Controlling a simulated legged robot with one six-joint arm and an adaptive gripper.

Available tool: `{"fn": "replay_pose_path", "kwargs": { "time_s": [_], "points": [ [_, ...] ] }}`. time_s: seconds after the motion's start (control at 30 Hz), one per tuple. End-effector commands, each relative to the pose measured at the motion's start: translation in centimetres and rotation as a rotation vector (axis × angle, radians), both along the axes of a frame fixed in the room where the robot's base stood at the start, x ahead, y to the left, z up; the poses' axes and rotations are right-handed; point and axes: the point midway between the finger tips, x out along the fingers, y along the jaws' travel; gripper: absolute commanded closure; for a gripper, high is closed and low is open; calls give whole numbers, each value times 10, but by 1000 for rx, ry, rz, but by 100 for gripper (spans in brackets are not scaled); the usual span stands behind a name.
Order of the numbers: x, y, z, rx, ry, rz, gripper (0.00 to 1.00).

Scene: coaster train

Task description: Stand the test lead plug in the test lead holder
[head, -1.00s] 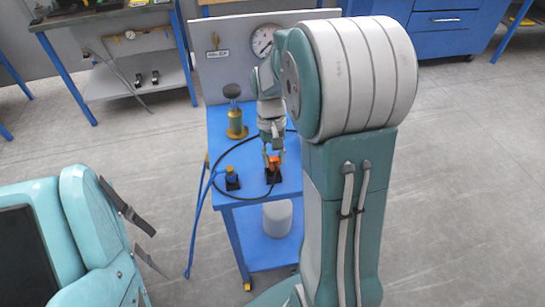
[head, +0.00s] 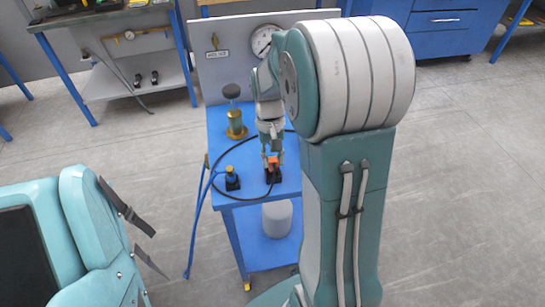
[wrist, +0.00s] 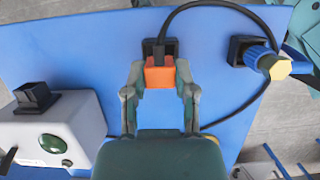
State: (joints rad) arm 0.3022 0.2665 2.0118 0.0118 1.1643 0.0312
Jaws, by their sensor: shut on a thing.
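The test lead plug, an orange block (head: 272,162) with a black cable end, is between the fingers of my gripper (head: 272,155) over the blue cart top. In the wrist view the orange plug (wrist: 159,74) is pinched between both fingertips of my gripper (wrist: 160,80). A black holder (wrist: 148,47) shows just behind it, largely covered by the plug and its cable. In the head view the dark holder (head: 272,176) is directly below the plug. The plug looks upright there; I cannot tell how deep it is in the holder.
A second black holder with a blue and yellow connector (head: 232,178) is to the left; it also shows in the wrist view (wrist: 270,62). A brass cylinder (head: 236,122) stands farther back. A grey box with a green button (wrist: 52,143) is nearby. The black cable loops across the cart.

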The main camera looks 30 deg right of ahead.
Motion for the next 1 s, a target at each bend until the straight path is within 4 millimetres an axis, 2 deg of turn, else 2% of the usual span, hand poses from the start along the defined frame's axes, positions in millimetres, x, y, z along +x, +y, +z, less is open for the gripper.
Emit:
{"fn": "replay_pose_path", "kwargs": {
  "time_s": [1.0],
  "points": [
    [0, 0, -16, 0, 1, 0, 100]
  ]
}}
